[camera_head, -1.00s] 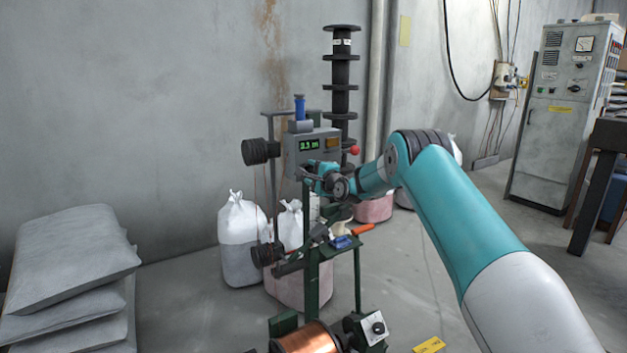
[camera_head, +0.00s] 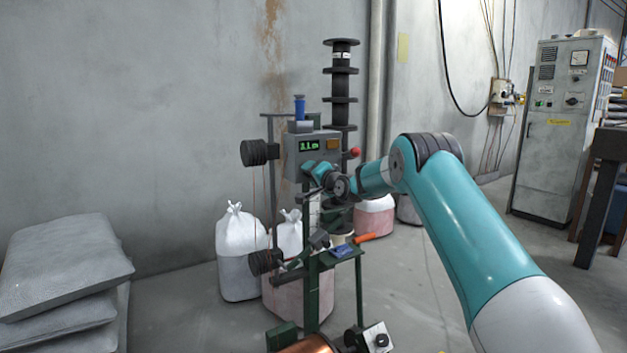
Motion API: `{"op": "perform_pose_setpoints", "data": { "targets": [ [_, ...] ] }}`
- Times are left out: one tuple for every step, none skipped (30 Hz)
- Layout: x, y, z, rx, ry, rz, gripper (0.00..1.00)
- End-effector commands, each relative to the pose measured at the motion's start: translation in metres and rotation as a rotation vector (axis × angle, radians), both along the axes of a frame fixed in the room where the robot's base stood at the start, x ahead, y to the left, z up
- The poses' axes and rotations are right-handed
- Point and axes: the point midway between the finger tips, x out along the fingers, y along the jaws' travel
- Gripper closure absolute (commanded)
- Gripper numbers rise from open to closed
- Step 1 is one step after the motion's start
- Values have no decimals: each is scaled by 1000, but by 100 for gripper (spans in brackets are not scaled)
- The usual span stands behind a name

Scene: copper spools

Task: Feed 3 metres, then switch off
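The winding machine has a grey control box (camera_head: 296,160) with a lit green display (camera_head: 308,146). Its small digits look like 3.1, but I cannot be sure. An amber panel (camera_head: 333,143) is beside the display and a red ball knob (camera_head: 355,152) is at the box's right. My gripper (camera_head: 312,170) is at the lower front of the box; its fingertips are too small and covered to show whether they are open or touching anything. A copper spool (camera_head: 305,345) shows at the bottom edge, partly cut off. A white box with a black knob (camera_head: 380,340) is right of it.
Grey sacks (camera_head: 65,265) are stacked at left. White-topped bags (camera_head: 240,250) stand behind the machine. A blue item (camera_head: 342,250) and orange handle (camera_head: 377,236) lie on the machine's small shelf. A grey cabinet (camera_head: 555,140) stands at right. Floor is open between.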

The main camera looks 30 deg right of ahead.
Motion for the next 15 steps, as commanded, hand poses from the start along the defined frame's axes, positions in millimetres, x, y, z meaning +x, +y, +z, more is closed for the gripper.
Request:
{"op": "perform_pose_setpoints", "data": {
  "targets": [
    [0, 0, -3, -13, 2, 1, 73],
    [0, 0, -3, -21, 3, 1, 73],
    [0, 0, -3, -31, 3, 1, 73],
    [0, 0, -3, -36, 3, 1, 73],
    [0, 0, -3, -40, 3, 1, 73],
    [0, 0, -3, -46, 3, 1, 73],
    [0, 0, -2, -49, 2, 1, 73],
    [0, 0, -2, -52, 2, 1, 73],
    [0, 0, -2, -54, 3, 0, 73],
    [0, 0, -2, -56, 2, 1, 73],
    [0, 0, -2, -56, 3, 0, 73],
    [0, 0, -2, -57, 3, 0, 73],
    [0, 0, -2, -57, 3, 0, 73],
    [0, 0, -2, -57, 3, 0, 73],
    [0, 0, -2, -57, 3, 0, 73]
  ]
}}
